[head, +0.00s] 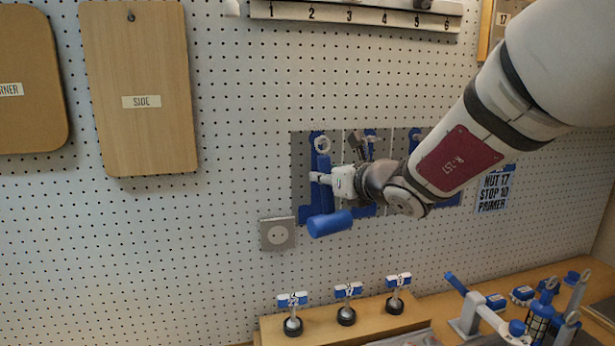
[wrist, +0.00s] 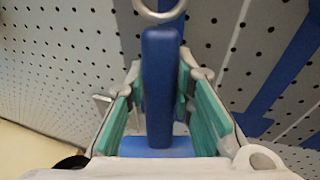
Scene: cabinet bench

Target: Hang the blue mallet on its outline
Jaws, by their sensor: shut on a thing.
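The blue mallet (head: 330,224) is in my gripper (head: 325,178), with its cylindrical head down and a pale ring at the top of its handle. In the wrist view the teal pads of my gripper (wrist: 163,105) stand on both sides of the blue handle (wrist: 161,75). The ring (wrist: 160,10) is cut by the top edge there. The mallet is in front of the leftmost blue outline (head: 304,213) on the grey panel and covers much of it. I cannot tell whether the ring is on a hook or how wide the gap to the panel is.
More blue outlines stand to the right, partly behind my arm. A small grey square plate (head: 277,234) is just left below. A wooden stand (head: 380,323) with several labelled knobs is underneath. Blue-handled tools (head: 540,318) crowd the bench at right. The pegboard at left is clear below the SIDE board (head: 140,75).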

